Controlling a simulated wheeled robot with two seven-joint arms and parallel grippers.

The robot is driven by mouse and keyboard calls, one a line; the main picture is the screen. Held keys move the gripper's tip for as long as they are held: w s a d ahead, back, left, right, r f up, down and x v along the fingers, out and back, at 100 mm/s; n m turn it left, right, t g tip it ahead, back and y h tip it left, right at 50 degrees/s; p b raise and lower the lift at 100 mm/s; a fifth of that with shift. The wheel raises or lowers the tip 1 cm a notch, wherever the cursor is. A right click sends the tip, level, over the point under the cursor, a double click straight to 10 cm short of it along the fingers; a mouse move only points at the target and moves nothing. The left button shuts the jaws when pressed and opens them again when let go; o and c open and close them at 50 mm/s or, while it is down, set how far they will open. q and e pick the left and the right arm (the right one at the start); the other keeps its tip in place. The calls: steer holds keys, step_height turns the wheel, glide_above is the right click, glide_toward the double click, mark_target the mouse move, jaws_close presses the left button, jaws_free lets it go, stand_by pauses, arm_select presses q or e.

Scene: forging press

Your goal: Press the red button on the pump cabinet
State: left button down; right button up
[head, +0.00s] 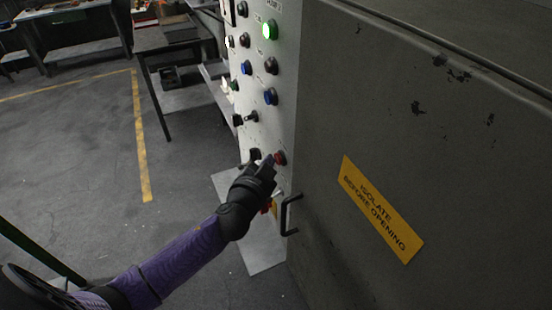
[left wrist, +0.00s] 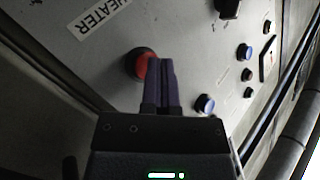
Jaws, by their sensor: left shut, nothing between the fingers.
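A red button (head: 281,158) sits low on the pale control panel (head: 258,120) of the large grey cabinet (head: 420,120). My right gripper is not in view.
Above the red button are several blue, green and dark buttons and a lit green lamp (head: 269,29). A black door handle (head: 289,214) sticks out below the button. A HEATER label (left wrist: 104,14) is near the button. Open floor (head: 90,150) lies left.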

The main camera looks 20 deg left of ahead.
arm_select(q)
steer(key=shift+w+d, duration=0.1)
steer(key=shift+d, duration=0.05)
stand_by(0.5)
steer(key=shift+s+a, duration=0.55)
steer(key=shift+s, duration=0.05)
steer(key=s+a, duration=0.3)
steer(key=shift+s+a, duration=0.15)
steer(key=shift+s, duration=0.25)
stand_by(0.5)
